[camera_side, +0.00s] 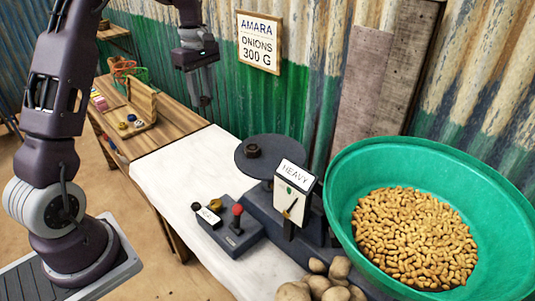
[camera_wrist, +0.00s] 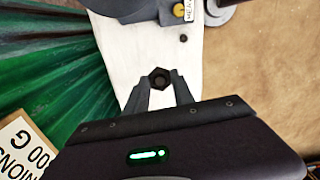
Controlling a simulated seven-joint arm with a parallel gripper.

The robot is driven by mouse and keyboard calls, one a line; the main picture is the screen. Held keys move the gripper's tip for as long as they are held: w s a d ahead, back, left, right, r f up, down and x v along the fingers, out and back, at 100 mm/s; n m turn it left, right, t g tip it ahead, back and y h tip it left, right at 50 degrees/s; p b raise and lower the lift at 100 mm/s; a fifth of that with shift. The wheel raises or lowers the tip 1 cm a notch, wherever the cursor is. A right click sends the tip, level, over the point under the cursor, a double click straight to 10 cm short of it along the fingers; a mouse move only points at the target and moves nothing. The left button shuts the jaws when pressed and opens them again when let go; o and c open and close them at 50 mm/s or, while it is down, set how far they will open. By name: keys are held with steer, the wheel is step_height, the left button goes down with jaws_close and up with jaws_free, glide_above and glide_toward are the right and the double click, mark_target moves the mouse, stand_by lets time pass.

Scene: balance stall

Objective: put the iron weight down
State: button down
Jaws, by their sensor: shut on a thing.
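My gripper (camera_side: 204,100) hangs in the air in front of the corrugated wall, above the white cloth's far end. In the wrist view my gripper (camera_wrist: 159,88) is shut on the iron weight (camera_wrist: 159,77), a small dark hexagonal piece with a round centre. In the side view the held weight is a small dark shape, hard to make out. A round dark scale pan (camera_side: 278,168) stands on the white cloth, and a dark round piece (camera_side: 252,150) sits on it. The scale's box (camera_side: 296,190) reads "HEAVY".
A control box (camera_side: 228,236) with a red-knobbed lever stands before the scale. Potatoes (camera_side: 330,284) and a green basin (camera_side: 345,165) of peanuts are at right. A wooden rack (camera_side: 142,100) with small weights is at left. White cloth (camera_side: 180,170) lies bare between.

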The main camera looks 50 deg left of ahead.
step_height(320, 180, up, 6)
steer(key=shift+f, duration=0.1)
steer(key=w+d, duration=0.6)
steer(key=d, duration=0.1)
steer(key=m, duration=0.1)
glide_above(270, 142)
step_height(270, 142, down, 15)
steer(key=shift+r, duration=0.1)
